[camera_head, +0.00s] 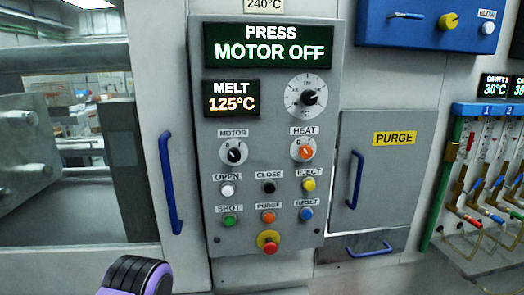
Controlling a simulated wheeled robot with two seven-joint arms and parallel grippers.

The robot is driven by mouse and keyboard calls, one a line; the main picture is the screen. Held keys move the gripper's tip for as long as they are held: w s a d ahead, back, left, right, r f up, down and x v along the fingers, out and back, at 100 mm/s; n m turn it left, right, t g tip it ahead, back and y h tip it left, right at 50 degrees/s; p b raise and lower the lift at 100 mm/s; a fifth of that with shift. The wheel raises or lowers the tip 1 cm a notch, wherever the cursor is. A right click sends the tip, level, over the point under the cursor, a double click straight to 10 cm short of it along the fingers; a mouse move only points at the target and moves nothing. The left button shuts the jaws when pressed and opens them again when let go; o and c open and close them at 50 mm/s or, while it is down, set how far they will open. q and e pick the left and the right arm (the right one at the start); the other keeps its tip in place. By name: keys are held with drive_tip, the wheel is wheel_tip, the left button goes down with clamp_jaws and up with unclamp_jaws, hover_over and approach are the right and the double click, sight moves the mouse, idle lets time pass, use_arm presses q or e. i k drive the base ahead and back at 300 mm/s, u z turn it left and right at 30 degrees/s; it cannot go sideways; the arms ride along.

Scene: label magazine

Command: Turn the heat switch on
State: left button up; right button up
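The heat switch (306,152) is an orange rotary knob on a round white plate under the HEAT label, right of centre on the grey control panel (207,135). The marks on its plate are too small to tell which position it points to. Nothing touches it. A purple and black part of my own arm shows at the bottom left edge, below and left of the panel. No gripper fingers show in the view.
The display (267,46) reads PRESS MOTOR OFF; the melt display (231,98) reads 125°C. A black motor switch (234,155), temperature dial (308,97), several push buttons and a red emergency knob (269,244) surround the switch. Blue handles (171,185) (355,180) flank the panel.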

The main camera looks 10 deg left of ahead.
sight(306, 152)
drive_tip(key=k, duration=1.15)
drive_tip(key=z, duration=0.95)
drive_tip(key=i, duration=1.1)
drive_tip(key=u, duration=0.55)
drive_tip(key=i, duration=0.55)
drive_tip(key=u, duration=0.45)
